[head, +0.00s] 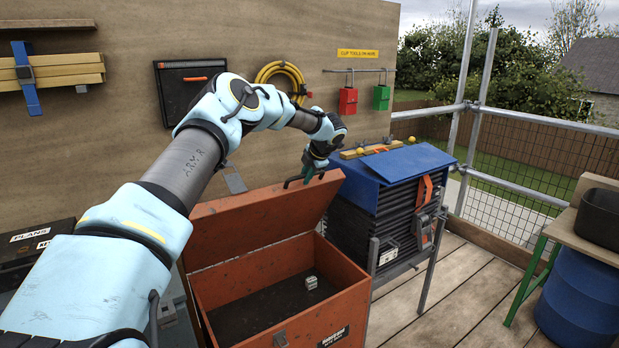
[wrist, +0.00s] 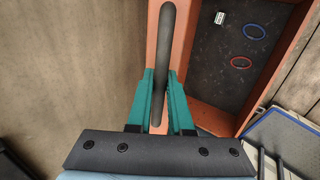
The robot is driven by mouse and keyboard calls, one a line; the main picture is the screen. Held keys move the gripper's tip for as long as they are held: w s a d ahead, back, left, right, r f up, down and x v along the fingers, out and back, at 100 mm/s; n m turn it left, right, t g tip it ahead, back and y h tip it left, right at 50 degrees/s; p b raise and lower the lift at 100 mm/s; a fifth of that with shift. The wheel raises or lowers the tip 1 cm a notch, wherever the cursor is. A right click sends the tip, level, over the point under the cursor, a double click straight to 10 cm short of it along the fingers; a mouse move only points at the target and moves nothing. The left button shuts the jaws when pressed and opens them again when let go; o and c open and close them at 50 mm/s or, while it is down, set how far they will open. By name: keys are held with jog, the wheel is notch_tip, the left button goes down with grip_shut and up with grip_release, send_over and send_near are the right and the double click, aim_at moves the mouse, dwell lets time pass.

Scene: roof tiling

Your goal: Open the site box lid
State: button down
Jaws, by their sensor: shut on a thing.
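The orange-red site box (head: 345,304) stands in front of my arm in the head view. Its lid (head: 255,222) is raised and tilted up at the back edge, so the dark inside (head: 265,300) shows. My gripper (head: 308,176) is at the lid's upper edge. In the wrist view, its green fingers (wrist: 162,95) are shut on the dark bar handle (wrist: 167,40) of the lid. The lid's orange edge (wrist: 153,20) runs behind the handle. In the head view the handle is partly hidden by my gripper.
A small pale block (head: 311,282) lies in the box. The wrist view also shows a blue ring (wrist: 254,30) and a red ring (wrist: 241,62) there. A blue-topped stand (head: 410,163) is close on the right; the plywood wall (head: 120,130) is behind. Deck boards (head: 450,290) are clear.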

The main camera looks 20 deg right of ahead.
jog(key=shift+w+a+r+p, duration=0.1)
jog(key=shift+w+r+p, duration=0.2)
jog(key=shift+w, duration=0.35)
jog(key=shift+w+a+r+p, duration=0.15)
jog(key=shift+w+r+p, duration=0.1)
jog(key=shift+w, duration=0.35)
jog(key=shift+w+a+r+p, duration=0.1)
jog(key=shift+w+r+p, duration=0.2)
jog(key=shift+w, duration=0.35)
jog(key=c, duration=0.8)
grip_release()
jog(key=shift+c, duration=0.2)
jog(key=b+v, duration=0.3)
jog(key=v, duration=0.7)
jog(key=shift+s+r, duration=0.25)
jog(key=shift+r, duration=0.05)
